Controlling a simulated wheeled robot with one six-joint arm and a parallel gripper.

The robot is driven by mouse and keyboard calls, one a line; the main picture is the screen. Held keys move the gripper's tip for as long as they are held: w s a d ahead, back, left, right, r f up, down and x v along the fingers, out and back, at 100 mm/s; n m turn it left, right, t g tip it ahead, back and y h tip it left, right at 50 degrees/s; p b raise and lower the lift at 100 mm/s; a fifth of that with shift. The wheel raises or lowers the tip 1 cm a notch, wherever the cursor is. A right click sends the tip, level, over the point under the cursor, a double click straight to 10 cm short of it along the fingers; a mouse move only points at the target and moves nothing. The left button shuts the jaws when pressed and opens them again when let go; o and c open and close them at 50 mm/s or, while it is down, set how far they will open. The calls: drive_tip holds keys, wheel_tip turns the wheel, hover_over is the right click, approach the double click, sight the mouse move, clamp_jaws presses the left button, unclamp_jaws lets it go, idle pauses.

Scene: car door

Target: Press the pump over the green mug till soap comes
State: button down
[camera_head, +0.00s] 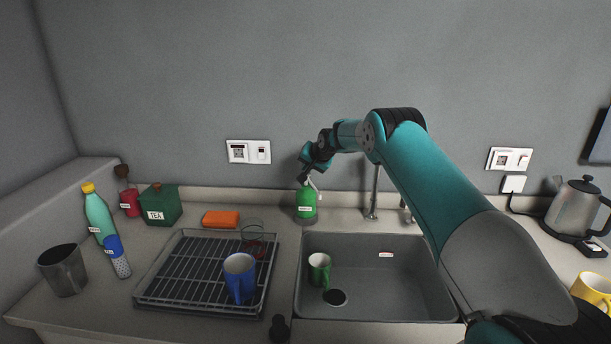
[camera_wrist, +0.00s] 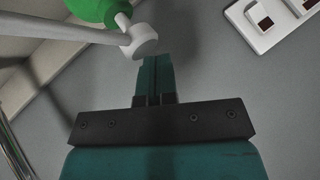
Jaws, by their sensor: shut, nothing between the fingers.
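The green soap bottle (camera_head: 306,204) stands upright on the counter behind the sink, with a white pump. In the wrist view the white pump head (camera_wrist: 140,40) shows with part of the green bottle (camera_wrist: 95,8). My gripper (camera_head: 307,166) is just above the pump in the head view. In the wrist view its shut fingertips (camera_wrist: 154,62) lie by the pump head; I cannot tell whether they touch it. The green mug (camera_head: 318,268) stands in the sink at the left, near the drain, in front of the bottle.
The faucet (camera_head: 372,195) rises right of the bottle. A drying rack (camera_head: 165,300) with a blue mug (camera_head: 239,277) stands left of the sink (camera_head: 420,270). An orange sponge (camera_head: 220,218) and a tea box (camera_head: 160,204) stand behind the rack. A kettle (camera_head: 575,210) is at the far right.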

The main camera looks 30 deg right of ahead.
drive_tip(key=shift+f+b, duration=0.5)
drive_tip(key=shift+f, duration=0.35)
idle(0.5)
drive_tip(key=shift+r, duration=0.15)
drive_tip(key=shift+r+p, duration=0.5)
drive_tip(key=shift+r, duration=0.75)
drive_tip(key=shift+r+p, duration=1.25)
drive_tip(key=shift+r, duration=1.35)
drive_tip(key=shift+f, duration=0.1)
